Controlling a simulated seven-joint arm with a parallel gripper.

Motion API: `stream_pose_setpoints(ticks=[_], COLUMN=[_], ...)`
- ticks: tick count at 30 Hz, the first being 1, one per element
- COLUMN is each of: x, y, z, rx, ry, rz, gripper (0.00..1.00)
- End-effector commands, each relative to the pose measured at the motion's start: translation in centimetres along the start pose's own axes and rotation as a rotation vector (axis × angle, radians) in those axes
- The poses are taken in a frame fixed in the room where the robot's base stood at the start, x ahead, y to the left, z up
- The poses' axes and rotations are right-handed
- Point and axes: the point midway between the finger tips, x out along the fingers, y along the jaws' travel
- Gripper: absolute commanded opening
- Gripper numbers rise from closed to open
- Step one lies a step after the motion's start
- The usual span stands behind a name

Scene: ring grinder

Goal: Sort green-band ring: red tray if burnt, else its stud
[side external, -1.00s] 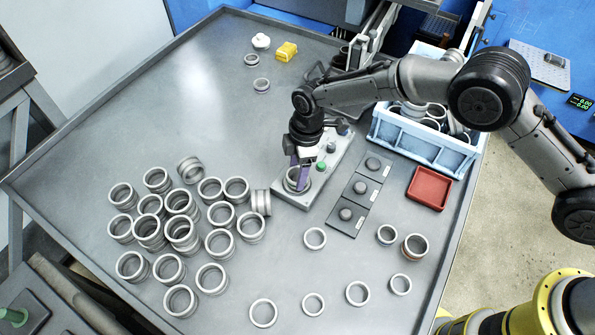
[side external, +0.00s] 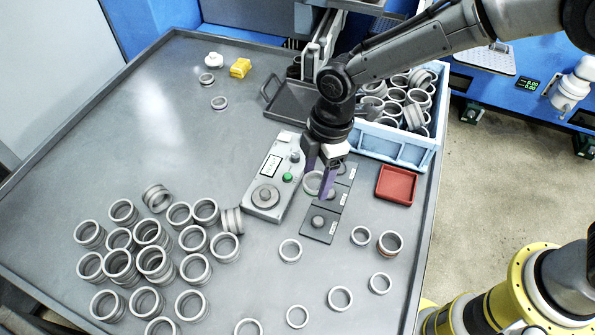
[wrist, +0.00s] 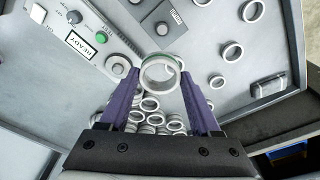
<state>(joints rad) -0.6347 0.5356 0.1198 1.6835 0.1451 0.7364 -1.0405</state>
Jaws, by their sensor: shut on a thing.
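My gripper (side external: 317,186) is shut on a pale grey ring (side external: 311,184), its purple fingers on opposite sides of it. In the wrist view the ring (wrist: 145,73) sits between the fingertips, with a faint greenish tint on its far side. It is held near the dark stud plates (side external: 311,235); its height above them is hard to judge. The nearest stud (side external: 318,221) is bare; the others are partly hidden by the gripper. The tester (side external: 266,210) stands left of them with its post (side external: 265,196) empty and its screen (wrist: 83,44) reading READY. The red tray (side external: 396,186) is empty.
Several loose rings (side external: 340,298) lie at the front right, and many stacked rings (side external: 152,232) at the left. A blue crate (side external: 393,147) of rings and a dark tray (side external: 290,98) stand behind. A yellow block (side external: 240,67) lies at the back left. The middle-left table is clear.

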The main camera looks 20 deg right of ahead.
Motion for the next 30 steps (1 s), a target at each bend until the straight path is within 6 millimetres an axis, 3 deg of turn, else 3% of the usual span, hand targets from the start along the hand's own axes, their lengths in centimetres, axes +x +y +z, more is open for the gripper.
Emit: stream_pose_setpoints(ticks=[4, 7, 11, 18, 24, 30], x=[-0.5, -0.3, 2.4, 7.7, 9.5, 9.9], y=[-0.7, 0.0, 2.3, 5.3, 5.7, 5.8], z=[0.5, 0.2, 1.4, 6.1, 8.4, 8.7], rx=[-0.011, -0.056, -0.092, -0.048, -0.005, 0.000], ry=[0.001, 0.000, -0.003, -0.002, 0.000, 0.000], rz=[0.000, -0.006, -0.015, -0.009, 0.000, 0.001], gripper=[0.02, 0.02, 0.02, 0.02, 0.02, 0.02])
